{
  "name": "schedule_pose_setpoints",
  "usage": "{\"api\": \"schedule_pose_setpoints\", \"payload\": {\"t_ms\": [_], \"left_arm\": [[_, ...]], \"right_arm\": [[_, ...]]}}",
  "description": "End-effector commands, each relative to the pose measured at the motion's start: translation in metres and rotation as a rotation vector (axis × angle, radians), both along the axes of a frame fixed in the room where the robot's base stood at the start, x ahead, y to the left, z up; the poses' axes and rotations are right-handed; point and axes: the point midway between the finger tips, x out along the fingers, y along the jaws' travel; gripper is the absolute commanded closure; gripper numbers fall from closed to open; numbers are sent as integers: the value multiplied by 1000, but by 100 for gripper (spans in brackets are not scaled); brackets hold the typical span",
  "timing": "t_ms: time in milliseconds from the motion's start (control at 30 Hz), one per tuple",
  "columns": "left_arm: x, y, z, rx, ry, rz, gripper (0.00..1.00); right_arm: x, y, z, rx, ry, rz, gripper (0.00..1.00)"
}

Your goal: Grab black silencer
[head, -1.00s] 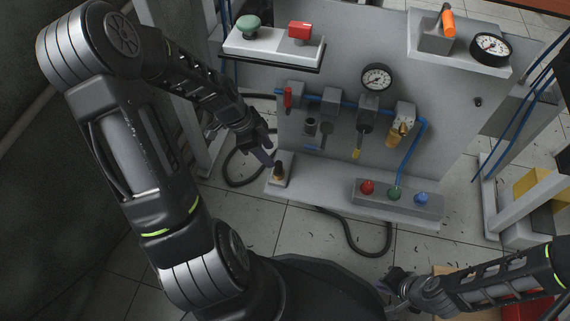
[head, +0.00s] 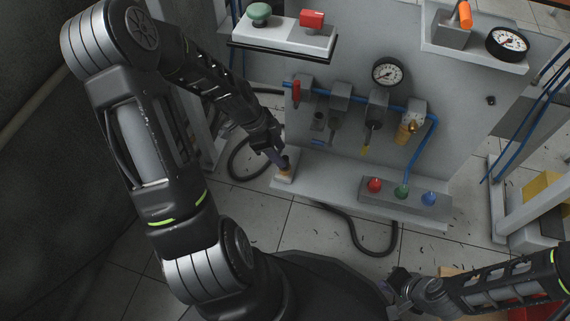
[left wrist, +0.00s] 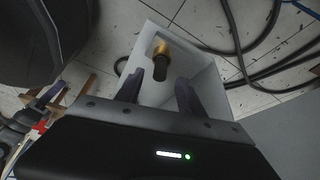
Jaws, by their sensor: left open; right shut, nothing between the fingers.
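The black silencer (head: 285,162) stands on a small pale block at the left end of the panel's lower shelf. It has a dark body and a brass-coloured part. In the left wrist view the silencer (left wrist: 160,67) lies just ahead of the fingertips, roughly between their lines. My left gripper (head: 277,157) is open and beside the silencer; its fingers (left wrist: 158,90) hold nothing. In the head view the fingers partly overlap the silencer, so contact cannot be told. My right gripper (head: 392,290) is shut and empty at the bottom right, far from the silencer.
A grey panel (head: 460,120) carries a gauge (head: 387,72), blue tubing and several fittings. Red, green and blue knobs sit on a raised strip (head: 365,195) right of the silencer. An upper shelf (head: 285,38) holds green and red buttons. A black hose (head: 350,232) lies on the floor.

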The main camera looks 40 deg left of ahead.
Motion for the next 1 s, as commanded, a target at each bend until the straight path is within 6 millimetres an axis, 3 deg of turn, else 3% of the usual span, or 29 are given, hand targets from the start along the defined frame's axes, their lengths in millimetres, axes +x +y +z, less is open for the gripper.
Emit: {"api": "schedule_pose_setpoints", "payload": {"t_ms": [133,300,933,1000], "left_arm": [[6,-8,-26,-2,1,-2,55],[10,-14,-41,-1,1,-1,55],[11,-15,-41,-1,1,0,55],[11,-15,-41,-1,1,0,60]], "right_arm": [[2,0,-21,-1,-5,-3,100],[4,0,-27,-1,-10,-6,100],[4,0,-26,-1,-10,-6,100],[4,0,-26,-1,-10,-6,100]]}}
